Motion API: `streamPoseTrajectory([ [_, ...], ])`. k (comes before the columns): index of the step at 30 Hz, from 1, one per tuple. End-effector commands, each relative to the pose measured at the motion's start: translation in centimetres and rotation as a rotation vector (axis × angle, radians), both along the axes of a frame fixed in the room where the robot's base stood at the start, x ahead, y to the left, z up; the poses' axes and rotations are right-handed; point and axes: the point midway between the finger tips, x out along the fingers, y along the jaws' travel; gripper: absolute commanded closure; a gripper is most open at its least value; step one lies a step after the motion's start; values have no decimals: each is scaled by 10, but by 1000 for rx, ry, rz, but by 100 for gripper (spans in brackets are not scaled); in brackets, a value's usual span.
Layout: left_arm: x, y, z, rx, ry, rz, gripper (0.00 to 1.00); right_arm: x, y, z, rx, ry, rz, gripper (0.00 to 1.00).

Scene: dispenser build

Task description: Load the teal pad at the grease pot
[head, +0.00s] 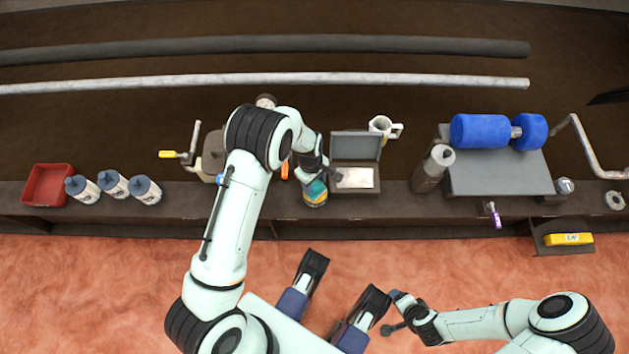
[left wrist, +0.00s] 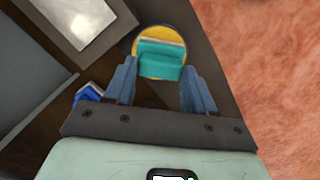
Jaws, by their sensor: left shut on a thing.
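My left gripper (head: 318,176) is shut on the teal pad (left wrist: 160,62), which sits between its two blue-grey fingers in the left wrist view. The grease pot (head: 315,200) stands at the front of the bench, directly under the gripper in the head view. Its round yellow grease surface (left wrist: 146,37) shows around and behind the pad in the left wrist view. I cannot tell whether the pad touches the grease. My right gripper (head: 394,312) is low in the head view, away from the bench; its jaw opening is unclear.
An open grey case (head: 355,147) with a pale panel stands right of the pot, a white mug (head: 382,126) behind it. Several bottles and a red tray (head: 47,184) stand left.

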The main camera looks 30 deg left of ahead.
Motion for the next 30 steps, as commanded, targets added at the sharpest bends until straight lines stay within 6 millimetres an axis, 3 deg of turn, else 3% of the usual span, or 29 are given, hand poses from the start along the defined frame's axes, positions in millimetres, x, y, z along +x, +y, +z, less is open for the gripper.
streamPoseTrajectory([
  [5,-1,0,2,0,2,0,70,0,0,3,0,-1,0,24],
  [30,0,0,69,1,-1,0,70,0,0,59,0,-19,0,24],
])
